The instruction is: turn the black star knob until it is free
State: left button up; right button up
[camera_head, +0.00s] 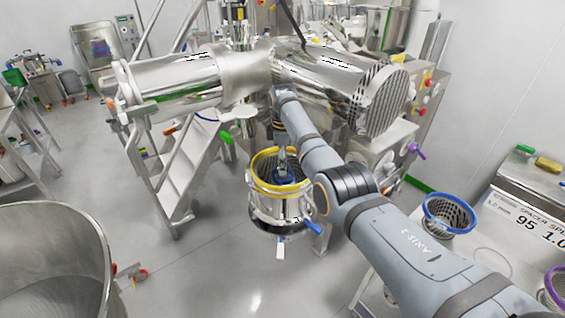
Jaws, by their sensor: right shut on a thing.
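My right arm reaches from the lower right to the middle of the camera_head view. My right gripper (283,166) points down into the yellow-ringed opening of a shiny steel vessel (272,208). It is shut on a small dark piece in the middle of that opening, which I take to be the black star knob. The knob is mostly hidden by the fingers, and its star shape cannot be made out. A perforated basket wall shows inside the yellow ring (257,180). My left gripper is not in view.
A blue handle (312,227) sticks out at the vessel's right. A big steel machine (190,80) spans above, with steel steps (180,175) at left. A bench at right bears a blue-rimmed basket (447,215). A large steel bowl (105,250) stands lower left. Floor between is clear.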

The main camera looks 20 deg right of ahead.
jog(key=n, duration=0.5)
jog(key=shift+r+n, duration=0.2)
jog(key=shift+n, duration=0.1)
jog(key=n, duration=0.4)
jog(key=shift+w+n, duration=0.1)
jog(key=shift+n, duration=0.3)
jog(key=shift+d+n, duration=0.1)
jog(key=shift+n, duration=0.2)
jog(key=o, duration=1.1)
jog(key=shift+o, duration=0.2)
notch_tip(320, 180, up, 12)
jog(key=shift+f, duration=0.15)
